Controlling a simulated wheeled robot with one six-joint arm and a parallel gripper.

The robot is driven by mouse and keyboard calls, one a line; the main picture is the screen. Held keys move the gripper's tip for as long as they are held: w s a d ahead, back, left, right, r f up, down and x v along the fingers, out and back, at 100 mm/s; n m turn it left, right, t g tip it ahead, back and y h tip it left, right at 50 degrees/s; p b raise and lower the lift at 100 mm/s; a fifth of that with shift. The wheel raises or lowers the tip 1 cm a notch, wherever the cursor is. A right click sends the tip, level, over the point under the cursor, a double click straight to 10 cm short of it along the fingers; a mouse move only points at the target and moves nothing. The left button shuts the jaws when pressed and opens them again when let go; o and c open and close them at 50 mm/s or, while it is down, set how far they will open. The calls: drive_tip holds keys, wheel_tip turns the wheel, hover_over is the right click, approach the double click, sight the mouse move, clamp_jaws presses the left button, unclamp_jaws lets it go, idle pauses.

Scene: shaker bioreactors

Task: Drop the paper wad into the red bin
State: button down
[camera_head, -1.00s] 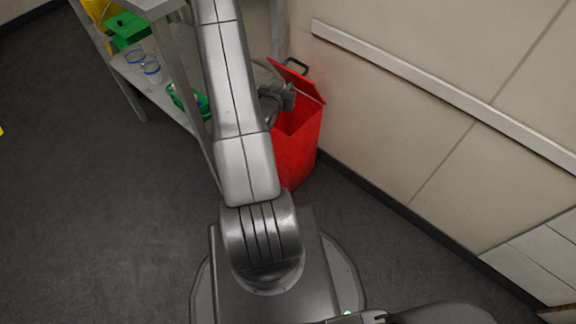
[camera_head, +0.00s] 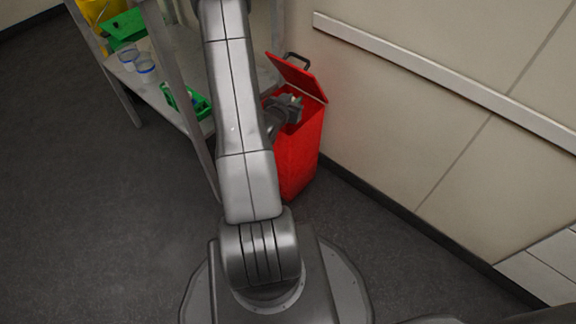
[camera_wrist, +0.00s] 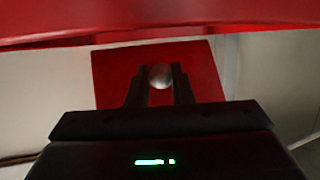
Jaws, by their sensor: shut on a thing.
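The red bin (camera_head: 298,160) stands against the wall, its lid (camera_head: 297,77) tilted open toward the wall. My gripper (camera_head: 291,108) is at the bin's open top in the head view; the fingertips are hard to make out there. In the wrist view my gripper (camera_wrist: 160,80) is shut on a small pale round paper wad (camera_wrist: 161,77), held between the two fingertips. A dark red surface of the bin (camera_wrist: 205,72) lies behind the wad, and a blurred red band crosses the top of that view. The wad cannot be made out in the head view.
A grey shelf unit (camera_head: 168,112) stands left of the bin, close to my arm. It holds a green tray (camera_head: 186,101), clear cups with blue bands (camera_head: 145,66) and a green box (camera_head: 124,28). The wall (camera_head: 430,120) is close on the right. Open floor (camera_head: 90,220) lies left.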

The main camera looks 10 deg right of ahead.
drive_tip(key=shift+f+b, duration=0.45)
drive_tip(key=shift+f, duration=0.9)
drive_tip(key=c, duration=1.2)
unclamp_jaws()
drive_tip(key=p+v, duration=0.2)
drive_tip(key=v, duration=1.1)
drive_tip(key=shift+s+a+r+p, duration=0.2)
drive_tip(key=shift+s+p, duration=0.1)
drive_tip(key=shift+s, duration=0.05)
